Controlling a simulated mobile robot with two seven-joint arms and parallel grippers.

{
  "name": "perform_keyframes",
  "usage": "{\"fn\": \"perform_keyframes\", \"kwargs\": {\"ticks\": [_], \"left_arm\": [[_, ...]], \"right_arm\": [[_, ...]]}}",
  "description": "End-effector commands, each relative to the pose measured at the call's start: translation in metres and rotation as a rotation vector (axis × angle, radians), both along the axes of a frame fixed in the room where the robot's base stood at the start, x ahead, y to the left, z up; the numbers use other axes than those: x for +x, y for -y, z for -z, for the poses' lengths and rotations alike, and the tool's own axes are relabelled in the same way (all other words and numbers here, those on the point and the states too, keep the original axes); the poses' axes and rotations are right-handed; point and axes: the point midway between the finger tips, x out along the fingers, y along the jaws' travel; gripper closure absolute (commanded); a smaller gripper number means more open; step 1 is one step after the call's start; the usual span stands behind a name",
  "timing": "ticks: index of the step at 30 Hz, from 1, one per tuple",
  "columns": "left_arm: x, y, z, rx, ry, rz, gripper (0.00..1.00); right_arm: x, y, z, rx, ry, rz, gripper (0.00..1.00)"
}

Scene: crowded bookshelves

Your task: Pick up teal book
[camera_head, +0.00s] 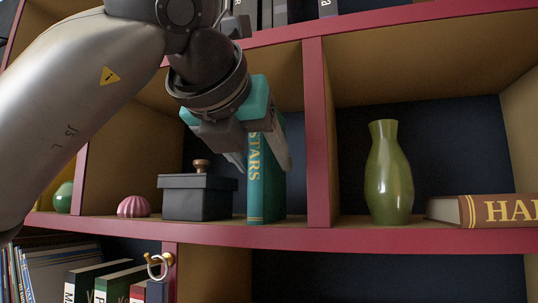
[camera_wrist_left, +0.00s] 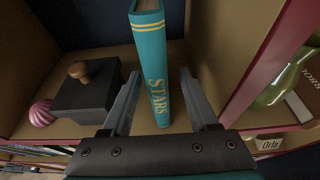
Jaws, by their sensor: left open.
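The teal book (camera_head: 266,180) stands upright on the shelf in the middle compartment, with its "STARS" spine facing out. It also shows in the left wrist view (camera_wrist_left: 154,75), where its spine lies between the two fingers. My left gripper (camera_head: 262,166) is open, with one finger on each side of the book. In the left wrist view the open left gripper (camera_wrist_left: 158,95) shows a gap between each finger and the book. The gripper hides the upper part of the book in the head view. My right gripper is not in view.
A dark box with a wooden knob (camera_head: 198,195) stands close to the book's left, with a pink ribbed object (camera_head: 134,207) beyond it. A red divider (camera_head: 319,140) rises to the right. A green vase (camera_head: 388,175) and a lying brown book (camera_head: 485,210) are in the right compartment.

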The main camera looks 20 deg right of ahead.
Motion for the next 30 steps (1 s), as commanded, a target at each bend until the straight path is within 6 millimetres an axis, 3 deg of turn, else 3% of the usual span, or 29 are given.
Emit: {"fn": "perform_keyframes", "kwargs": {"ticks": [9,18,30], "left_arm": [[0.030,0.020,0.014,0.002,-0.003,0.003,0.40],[0.033,0.021,0.017,0.000,0.000,0.002,0.41],[0.033,0.021,0.017,0.000,0.000,0.002,0.86]], "right_arm": [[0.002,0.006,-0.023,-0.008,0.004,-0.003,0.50],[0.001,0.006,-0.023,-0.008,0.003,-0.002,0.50],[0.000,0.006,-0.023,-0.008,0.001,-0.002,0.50]]}}
